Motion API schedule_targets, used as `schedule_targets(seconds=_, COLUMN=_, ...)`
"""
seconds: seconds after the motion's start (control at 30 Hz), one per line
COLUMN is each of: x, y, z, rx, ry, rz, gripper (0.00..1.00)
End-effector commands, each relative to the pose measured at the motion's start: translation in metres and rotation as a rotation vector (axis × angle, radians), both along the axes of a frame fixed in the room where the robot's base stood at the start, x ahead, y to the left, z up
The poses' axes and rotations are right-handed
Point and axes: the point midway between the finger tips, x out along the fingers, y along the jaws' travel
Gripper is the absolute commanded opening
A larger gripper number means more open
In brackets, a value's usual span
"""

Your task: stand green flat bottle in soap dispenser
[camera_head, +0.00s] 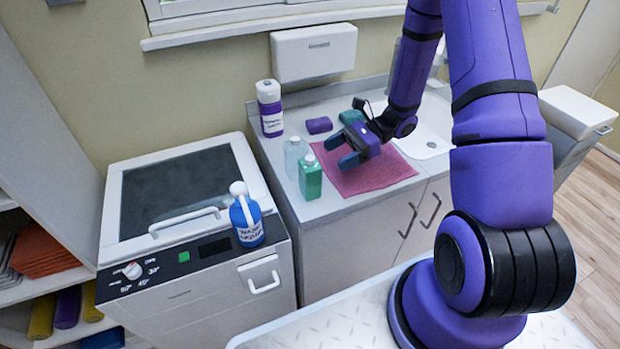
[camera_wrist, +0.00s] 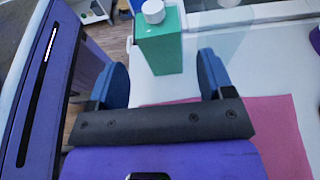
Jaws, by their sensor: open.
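The green flat bottle (camera_head: 311,180) with a white cap stands upright at the front edge of the counter, left of a pink cloth. In the wrist view the green bottle (camera_wrist: 160,45) shows beyond and between my two blue fingers. My gripper (camera_head: 341,152) is open and empty over the cloth, its fingers pointing left towards the bottle. In the wrist view my gripper (camera_wrist: 162,75) has a clear gap between its fingers. I cannot pick out a soap dispenser for sure; a white item (camera_head: 437,62) on the wall is mostly hidden behind my arm.
A clear bottle (camera_head: 296,156) stands close behind the green one. A purple-labelled canister (camera_head: 270,108), purple block (camera_head: 319,125) and green block (camera_head: 352,117) are behind. The pink cloth (camera_head: 385,168) lies beside the sink (camera_head: 428,143). A blue bottle (camera_head: 246,220) stands on the left unit.

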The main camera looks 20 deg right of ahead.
Motion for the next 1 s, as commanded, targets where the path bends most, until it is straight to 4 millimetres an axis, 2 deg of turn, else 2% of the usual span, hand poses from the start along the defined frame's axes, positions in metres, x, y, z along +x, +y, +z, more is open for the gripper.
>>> schedule_targets(seconds=0.1, x=-0.001, y=0.017, z=-0.005, rx=0.001, ry=0.003, rz=0.002, gripper=0.74)
schedule_targets(seconds=0.37, x=0.0, y=0.034, z=-0.009, rx=0.0, ry=0.0, rz=0.001, gripper=0.74)
schedule_targets(seconds=0.7, x=-0.001, y=0.076, z=-0.018, rx=0.0, ry=0.002, rz=0.002, gripper=0.74)
schedule_targets(seconds=1.0, x=-0.001, y=0.08, z=-0.02, rx=-0.001, ry=0.0, rz=0.0, gripper=0.74)
